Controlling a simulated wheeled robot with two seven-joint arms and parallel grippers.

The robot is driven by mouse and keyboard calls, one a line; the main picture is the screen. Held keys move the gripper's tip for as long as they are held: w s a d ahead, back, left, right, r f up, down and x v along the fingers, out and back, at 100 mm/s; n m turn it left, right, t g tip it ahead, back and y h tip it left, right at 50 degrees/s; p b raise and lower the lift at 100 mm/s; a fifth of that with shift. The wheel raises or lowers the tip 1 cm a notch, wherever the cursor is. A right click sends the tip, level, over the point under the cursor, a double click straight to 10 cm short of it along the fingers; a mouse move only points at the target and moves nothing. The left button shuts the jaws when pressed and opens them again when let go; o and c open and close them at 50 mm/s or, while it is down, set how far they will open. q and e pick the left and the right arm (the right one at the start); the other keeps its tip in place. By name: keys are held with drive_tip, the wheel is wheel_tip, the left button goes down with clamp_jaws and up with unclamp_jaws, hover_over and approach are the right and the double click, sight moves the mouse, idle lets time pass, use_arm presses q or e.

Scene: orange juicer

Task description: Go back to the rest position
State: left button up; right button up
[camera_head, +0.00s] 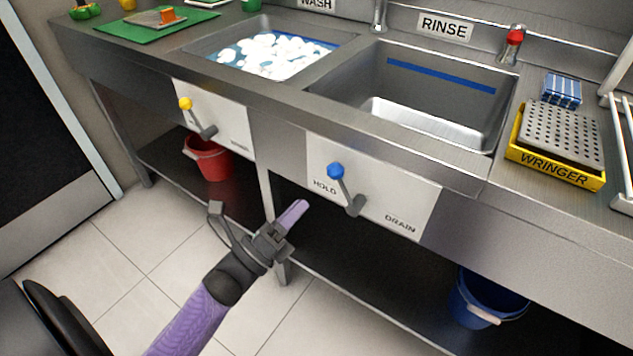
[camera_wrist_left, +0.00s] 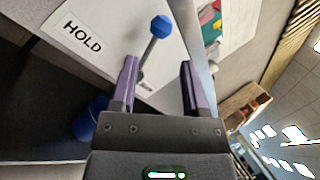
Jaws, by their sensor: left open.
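My left gripper (camera_head: 292,213) has purple fingers and is held in front of the sink counter, below and left of the blue-knobbed lever (camera_head: 336,172). In the left wrist view the fingers (camera_wrist_left: 159,72) are apart, with nothing held between them. The lever's blue knob (camera_wrist_left: 161,27) shows beyond the fingertips; the gripper looks clear of it. The lever sits on a white HOLD/DRAIN panel (camera_head: 405,196), its knob up and toward the HOLD side. My right gripper is not in view.
The WASH basin (camera_head: 210,49) holds white suds; the RINSE basin (camera_head: 372,72) is beside it. A yellow-knobbed lever (camera_head: 186,104) is on the left panel. A red bucket (camera_head: 207,160) and blue bucket (camera_head: 485,300) are below. A yellow WRINGER tray (camera_head: 555,168) stands right. Tiled floor lies open left.

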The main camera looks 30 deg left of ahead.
use_arm(q)
drive_tip(key=shift+s+a+f, duration=0.15)
drive_tip(key=shift+s+f, duration=0.1)
drive_tip(key=shift+s, duration=0.3)
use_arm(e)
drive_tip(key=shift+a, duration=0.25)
